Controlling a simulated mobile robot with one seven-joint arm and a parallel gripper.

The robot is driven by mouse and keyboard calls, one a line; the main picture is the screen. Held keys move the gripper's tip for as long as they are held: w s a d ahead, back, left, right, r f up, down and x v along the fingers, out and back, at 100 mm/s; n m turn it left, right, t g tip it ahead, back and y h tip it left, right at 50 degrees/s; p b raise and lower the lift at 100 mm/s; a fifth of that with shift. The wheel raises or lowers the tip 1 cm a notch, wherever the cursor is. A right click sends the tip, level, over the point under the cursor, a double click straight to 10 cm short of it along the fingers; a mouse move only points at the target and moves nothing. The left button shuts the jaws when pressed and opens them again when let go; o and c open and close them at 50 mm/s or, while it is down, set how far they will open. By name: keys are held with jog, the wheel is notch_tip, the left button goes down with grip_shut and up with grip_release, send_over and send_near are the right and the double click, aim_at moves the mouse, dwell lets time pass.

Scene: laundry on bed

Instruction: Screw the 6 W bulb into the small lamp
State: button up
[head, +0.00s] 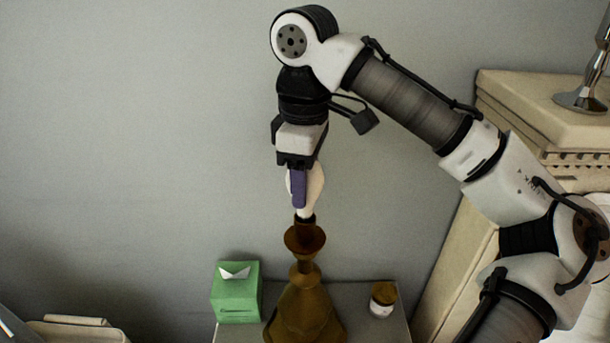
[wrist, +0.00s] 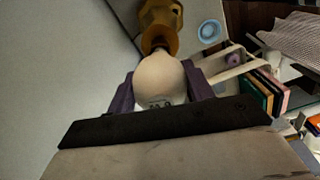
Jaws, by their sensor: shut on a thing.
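The white bulb (head: 314,188) is held upright between the purple fingers of my gripper (head: 299,188). In the wrist view the bulb (wrist: 160,80) fills the space between both fingers, and faint dark printing shows on it, too small to read. The small lamp (head: 305,305) is brown, with a flared collar and a dark socket at its top. The bulb's lower end is at the lamp's socket, directly above the collar. I cannot tell how far it sits in the socket. The lamp also shows beyond the bulb in the wrist view (wrist: 161,22).
The lamp stands on a small grey table (head: 352,294). A green tissue box (head: 236,293) is left of it and a small jar with a brown lid (head: 383,299) is right. A beige cabinet (head: 540,105) stands at the right. The wall behind is bare.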

jog(key=shift+f, duration=0.25)
jog(key=o, duration=1)
jog(key=shift+o, duration=0.2)
notch_tip(320, 180, up, 14)
jog(key=shift+f, duration=0.15)
